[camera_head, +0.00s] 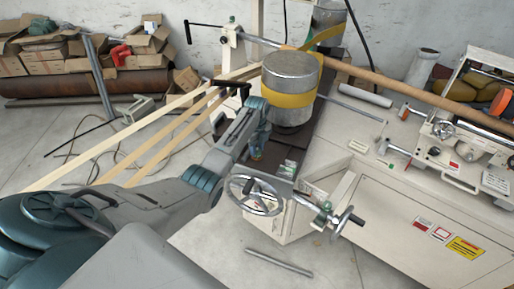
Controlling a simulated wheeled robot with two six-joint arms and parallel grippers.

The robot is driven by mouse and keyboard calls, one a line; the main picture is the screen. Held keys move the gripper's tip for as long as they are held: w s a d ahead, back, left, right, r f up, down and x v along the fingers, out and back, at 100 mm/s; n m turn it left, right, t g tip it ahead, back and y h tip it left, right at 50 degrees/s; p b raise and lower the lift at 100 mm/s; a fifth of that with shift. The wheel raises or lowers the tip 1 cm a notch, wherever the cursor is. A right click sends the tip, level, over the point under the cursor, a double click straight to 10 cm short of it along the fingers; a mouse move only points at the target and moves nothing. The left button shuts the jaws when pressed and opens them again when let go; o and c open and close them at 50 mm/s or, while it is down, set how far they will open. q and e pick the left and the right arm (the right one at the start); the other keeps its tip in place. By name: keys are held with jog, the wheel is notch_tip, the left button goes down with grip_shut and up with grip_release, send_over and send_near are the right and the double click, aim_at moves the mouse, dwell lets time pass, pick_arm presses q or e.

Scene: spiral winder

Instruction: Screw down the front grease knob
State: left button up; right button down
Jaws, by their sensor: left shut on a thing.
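Another green cap (327,206) sits on the handwheel shaft at the front, apart from the gripper. My right gripper is not in view.
A spoked handwheel (256,196) stands just below the gripper. The grey drum (290,70) with its yellow band (290,98) rises close behind it. A white machine cabinet (400,205) fills the right. Pale strips (130,130) run across the left, with cartons (60,50) behind.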

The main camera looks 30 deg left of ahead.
aim_at(257, 150)
pick_arm(q)
jog(key=shift+w+r, duration=0.1)
jog(key=shift+r, duration=0.05)
jog(key=o, duration=1)
jog(key=shift+c, duration=0.2)
notch_tip(257, 150, up, 11)
jog(key=b, duration=0.4)
jog(key=shift+f, duration=0.2)
